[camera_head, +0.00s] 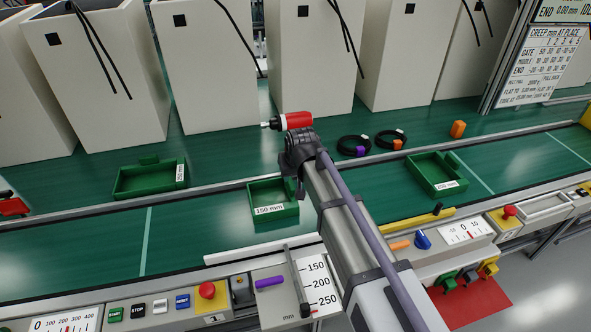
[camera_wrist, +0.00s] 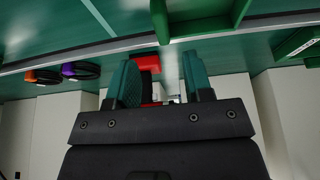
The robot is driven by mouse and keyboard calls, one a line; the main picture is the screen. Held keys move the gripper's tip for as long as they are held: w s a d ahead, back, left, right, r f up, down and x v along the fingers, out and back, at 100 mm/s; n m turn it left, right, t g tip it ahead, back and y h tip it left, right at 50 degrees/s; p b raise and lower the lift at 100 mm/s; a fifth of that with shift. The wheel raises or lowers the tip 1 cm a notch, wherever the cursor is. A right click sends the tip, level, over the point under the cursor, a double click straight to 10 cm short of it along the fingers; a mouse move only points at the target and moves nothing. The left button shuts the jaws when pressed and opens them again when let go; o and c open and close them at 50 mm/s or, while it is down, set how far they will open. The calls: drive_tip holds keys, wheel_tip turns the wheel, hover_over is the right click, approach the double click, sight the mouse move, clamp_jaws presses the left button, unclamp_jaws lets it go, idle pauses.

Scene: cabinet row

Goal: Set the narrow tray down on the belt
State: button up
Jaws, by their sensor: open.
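The narrow green tray (camera_head: 262,213), labelled 150 mm, is on the green belt (camera_head: 190,240), its back side close to the belt's rear rail. My gripper (camera_head: 298,172) is open at the tray's back right corner, partly covering it in the head view. In the wrist view my gripper (camera_wrist: 158,72) shows two spread green fingers with no tray between them. A green tray (camera_wrist: 200,16), seemingly the narrow one, lies just beyond the fingertips at the top. I cannot tell whether a finger touches it.
A green tray (camera_head: 135,190) sits behind the rail at left; another (camera_head: 436,186) stands on the belt at right. A red tool (camera_head: 293,121), black coils (camera_head: 353,146) and an orange piece (camera_head: 458,129) lie behind the rail. White bins line the back. The belt's left stretch is clear.

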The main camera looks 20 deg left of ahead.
drive_tip(key=s+d+m+g, duration=0.1)
drive_tip(key=s+d, duration=0.4)
drive_tip(key=d, duration=0.7)
drive_tip(key=s+d+f+m+g+h, duration=0.1)
drive_tip(key=s+d+m, duration=0.2)
drive_tip(key=d, duration=1)
drive_tip(key=s+d+m+g+h, duration=0.1)
drive_tip(key=s+d+m+g, duration=0.1)
drive_tip(key=s+d, duration=0.7)
drive_tip(key=d, duration=0.4)
drive_tip(key=shift+d+f, duration=0.25)
wheel_tip(320, 180, up, 2)
drive_tip(key=shift+r+p, duration=0.15)
drive_tip(key=shift+p, duration=0.95)
